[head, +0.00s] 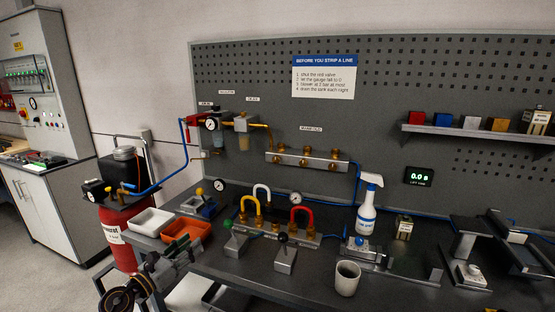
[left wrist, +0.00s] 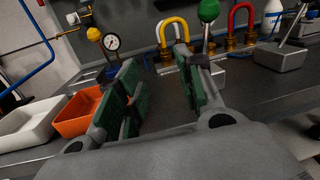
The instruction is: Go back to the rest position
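My left gripper (head: 172,262) is low at the left of the head view, in front of the bench's near edge and by the orange tray. In the left wrist view my left gripper (left wrist: 160,85) is open, its green-padded fingers apart with nothing between them. Beyond the fingers are a pressure gauge (left wrist: 111,42), a yellow hose loop (left wrist: 172,36) and a green-knobbed lever (left wrist: 208,12). My right gripper is not in either view.
An orange tray (head: 207,229) and a white tray (head: 136,221) stand left on the bench (head: 230,267). A red tank (head: 118,240) is further left. Two levers (head: 286,258), a white cup (head: 347,278) and a spray bottle (head: 367,212) stand on the bench.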

